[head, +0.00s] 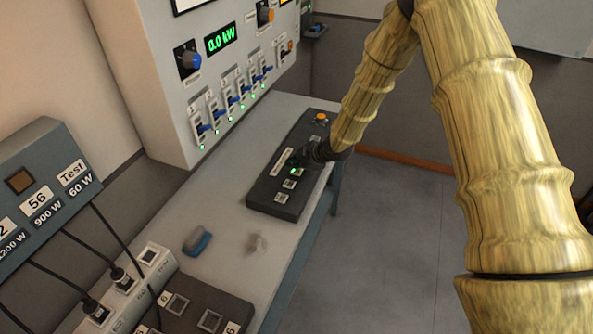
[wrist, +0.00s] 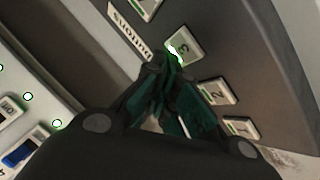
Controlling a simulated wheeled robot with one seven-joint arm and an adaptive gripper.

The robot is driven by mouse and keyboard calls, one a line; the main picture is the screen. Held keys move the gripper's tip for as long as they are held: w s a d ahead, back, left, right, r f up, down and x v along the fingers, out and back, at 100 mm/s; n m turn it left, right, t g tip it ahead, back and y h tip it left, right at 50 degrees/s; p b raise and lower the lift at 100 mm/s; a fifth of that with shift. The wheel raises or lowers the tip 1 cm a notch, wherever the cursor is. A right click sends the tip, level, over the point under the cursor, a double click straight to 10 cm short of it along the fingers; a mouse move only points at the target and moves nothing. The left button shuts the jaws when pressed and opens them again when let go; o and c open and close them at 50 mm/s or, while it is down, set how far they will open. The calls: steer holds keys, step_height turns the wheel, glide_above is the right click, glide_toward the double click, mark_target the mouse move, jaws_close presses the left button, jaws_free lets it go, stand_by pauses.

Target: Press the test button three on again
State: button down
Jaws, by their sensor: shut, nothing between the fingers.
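A dark button box (head: 270,198) lies on the bench in the head view, with a row of square buttons and an orange knob (head: 320,118) at its far end. My gripper (head: 308,156) is over the middle of this box. In the wrist view my gripper (wrist: 172,66) is shut and empty, its tips at the near edge of button 3 (wrist: 186,46). Button 3 shows a bright green light, partly behind the fingertips. Whether the tips touch it I cannot tell. Button 2 (wrist: 217,92) and button 1 (wrist: 241,127) have dimmer green strips.
A grey wall panel (head: 175,90) carries a "0.0 kW" display (head: 221,38) and a row of blue-handled faders (head: 230,97). A blue block (head: 197,240) lies on the bench (head: 232,172). Black cables run to a socket strip (head: 148,256) at lower left.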

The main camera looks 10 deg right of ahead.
mark_target(295, 172)
step_height(295, 172, up, 6)
steer(key=p, duration=0.3)
steer(key=shift+f+p, duration=0.1)
steer(key=shift+p, duration=0.2)
stand_by(0.4)
